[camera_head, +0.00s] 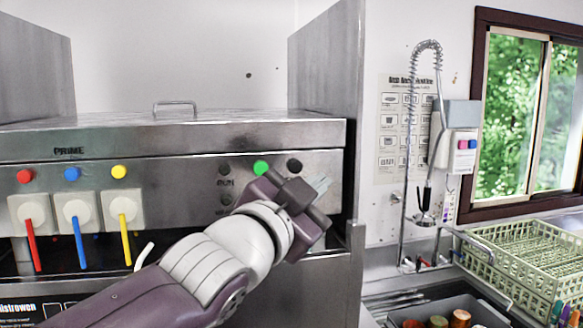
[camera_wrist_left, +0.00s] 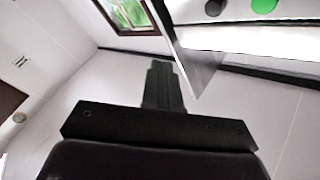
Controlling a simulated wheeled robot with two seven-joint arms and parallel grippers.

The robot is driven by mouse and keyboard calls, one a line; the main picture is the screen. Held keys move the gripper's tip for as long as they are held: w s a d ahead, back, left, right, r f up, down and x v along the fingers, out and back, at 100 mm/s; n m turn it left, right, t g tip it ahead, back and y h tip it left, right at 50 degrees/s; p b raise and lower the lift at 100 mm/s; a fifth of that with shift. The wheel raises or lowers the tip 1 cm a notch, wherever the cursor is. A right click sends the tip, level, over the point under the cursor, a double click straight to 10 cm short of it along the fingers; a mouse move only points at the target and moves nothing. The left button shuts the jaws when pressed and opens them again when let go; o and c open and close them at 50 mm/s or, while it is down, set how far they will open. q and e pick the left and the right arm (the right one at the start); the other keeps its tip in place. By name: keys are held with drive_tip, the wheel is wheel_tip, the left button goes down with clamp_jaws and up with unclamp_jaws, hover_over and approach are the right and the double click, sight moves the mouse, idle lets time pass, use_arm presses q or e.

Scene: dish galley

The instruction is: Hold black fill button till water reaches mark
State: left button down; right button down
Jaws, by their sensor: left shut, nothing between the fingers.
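The steel machine front carries a green button (camera_head: 261,168) with a black button (camera_head: 294,165) just to its right. Two more dark buttons (camera_head: 224,170) sit left of the green one, one above the other; I cannot read which label says fill. My left gripper (camera_head: 320,186) is shut and empty, in front of the panel's right end, below and right of the right black button. No water or mark shows.
Red, blue and yellow buttons (camera_head: 71,174) with matching levers line the panel's left part. A steel side wall (camera_head: 357,270) stands right of my gripper. Farther right are a spray hose (camera_head: 408,150), a green rack (camera_head: 520,255) and a grey bin with cups (camera_head: 485,310).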

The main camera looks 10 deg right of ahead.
sight(295, 172)
use_arm(q)
drive_tip(key=w+p, duration=0.8)
drive_tip(key=w, duration=0.1)
drive_tip(key=shift+a, duration=0.2)
drive_tip(key=shift+w, duration=0.1)
idle(2.0)
drive_tip(key=shift+w, duration=0.25)
